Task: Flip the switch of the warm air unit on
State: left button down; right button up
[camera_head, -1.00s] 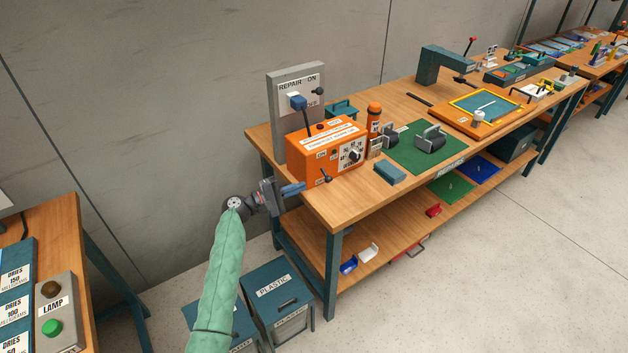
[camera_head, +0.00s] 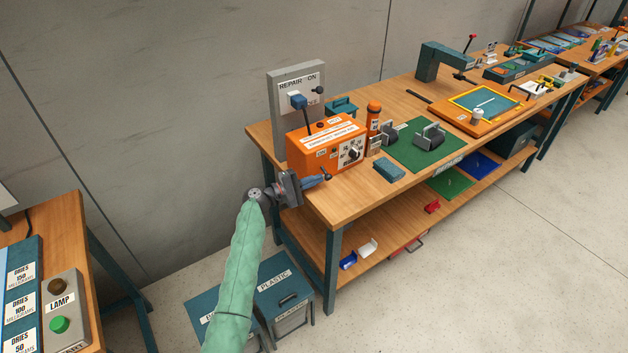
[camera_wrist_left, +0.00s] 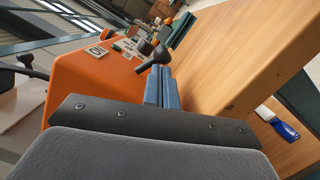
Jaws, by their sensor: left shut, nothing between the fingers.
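The warm air unit (camera_head: 303,158) is an orange box with white labels and a dial on its front, at the near left end of the workbench. In the left wrist view the orange box (camera_wrist_left: 82,82) is at the left, and the dark lever (camera_wrist_left: 152,56) stands just beyond my fingertips. My left gripper (camera_head: 318,180) is shut and empty, its blue fingers pointing at the lever. The fingertips (camera_wrist_left: 161,74) overlap the lever's near end in view; I cannot tell whether they touch it.
The wooden workbench (camera_head: 337,207) also carries a grey panel (camera_head: 275,100) behind the unit, an orange cylinder (camera_head: 373,116), a blue block (camera_head: 390,169) and a green mat (camera_head: 402,153). Bins (camera_head: 283,292) stand below my left arm. The floor in front is clear.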

pick_arm(q)
jog(key=shift+s+n, duration=0.1)
jog(key=shift+n, duration=0.3)
jog(key=shift+r, duration=0.1)
pick_arm(e)
jog(key=shift+s+f, duration=0.15)
jog(key=shift+f, duration=0.35)
